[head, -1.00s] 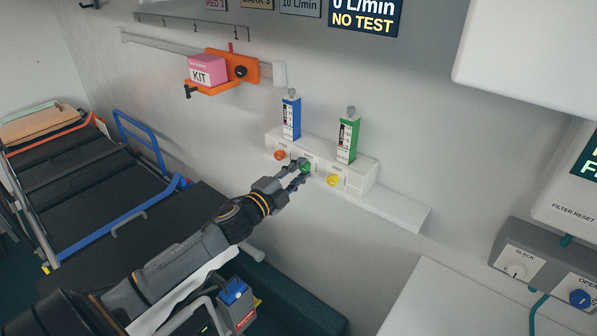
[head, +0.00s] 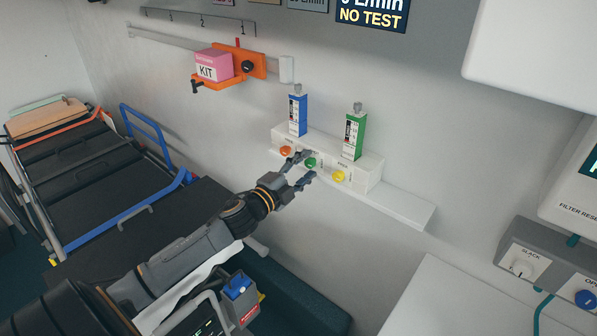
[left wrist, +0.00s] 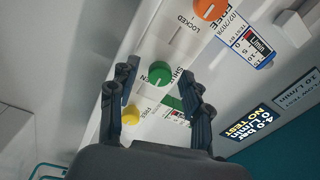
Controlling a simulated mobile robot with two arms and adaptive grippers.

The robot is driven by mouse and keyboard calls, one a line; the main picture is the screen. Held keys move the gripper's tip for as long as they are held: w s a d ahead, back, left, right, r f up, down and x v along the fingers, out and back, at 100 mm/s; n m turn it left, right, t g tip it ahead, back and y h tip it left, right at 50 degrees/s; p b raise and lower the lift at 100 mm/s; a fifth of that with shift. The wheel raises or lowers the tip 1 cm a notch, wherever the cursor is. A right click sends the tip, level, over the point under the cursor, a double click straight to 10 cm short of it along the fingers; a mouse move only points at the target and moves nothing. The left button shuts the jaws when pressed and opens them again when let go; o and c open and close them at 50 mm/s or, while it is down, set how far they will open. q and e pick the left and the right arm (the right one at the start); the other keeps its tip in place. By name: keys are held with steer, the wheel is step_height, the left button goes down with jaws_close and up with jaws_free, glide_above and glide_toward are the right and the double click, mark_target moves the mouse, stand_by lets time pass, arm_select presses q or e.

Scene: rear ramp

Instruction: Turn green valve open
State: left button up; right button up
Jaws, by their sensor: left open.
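The green valve (head: 310,162) is a round knob on the front of a white wall panel (head: 375,177), between an orange knob (head: 286,150) and a yellow knob (head: 338,176). My left gripper (head: 307,167) is open in front of the green valve, with its fingers spread to either side in the picture. In the left wrist view the green valve (left wrist: 159,73) shows beyond and between the open fingertips (left wrist: 160,95), with nothing held. "SHUT" lettering shows partly beside it; the full label is hard to read. My right gripper is not in view.
A blue flowmeter (head: 298,115) and a green flowmeter (head: 354,135) stand on top of the panel. An orange bracket with a pink kit box (head: 213,65) is on the rail at upper left. A stretcher (head: 100,190) stands at left. The display reads NO TEST.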

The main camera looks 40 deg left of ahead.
arm_select(q)
steer(key=s, duration=1.2)
steer(key=shift+a+f, duration=0.25)
steer(key=shift+a, duration=0.15)
steer(key=shift+w+f, duration=0.1)
